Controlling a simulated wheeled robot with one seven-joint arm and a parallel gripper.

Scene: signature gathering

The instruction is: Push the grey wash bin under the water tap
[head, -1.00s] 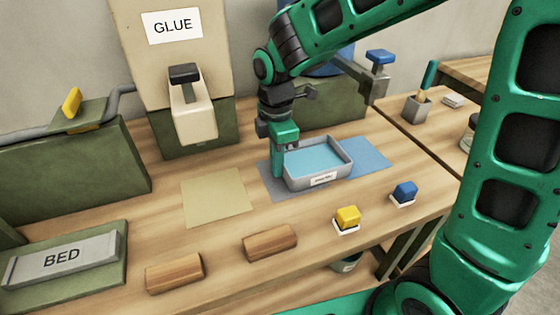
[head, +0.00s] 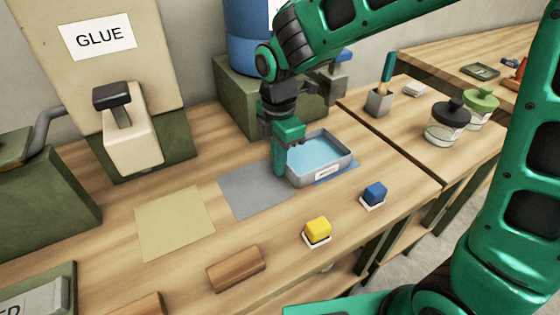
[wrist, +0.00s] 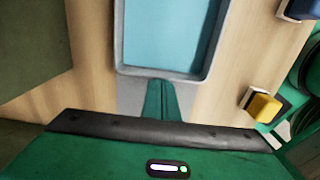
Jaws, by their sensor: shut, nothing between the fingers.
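The grey wash bin (head: 318,180), a shallow tray with a blue inside and a small white label on its front, stands on the workbench. In the wrist view the gripper's green fingers (wrist: 161,100) sit at the bin's near wall (wrist: 165,73). The water tap (head: 338,75), with a blue handle, is behind the bin, partly hidden by my arm.
A yellow button (head: 317,231) and a blue button (head: 374,194) stand in front of the bin. A glue dispenser (head: 130,135) and a tan mat (head: 174,222) are at left. A wooden block (head: 236,269) lies at the front. A brush holder (head: 379,103) and jars (head: 447,123) are right.

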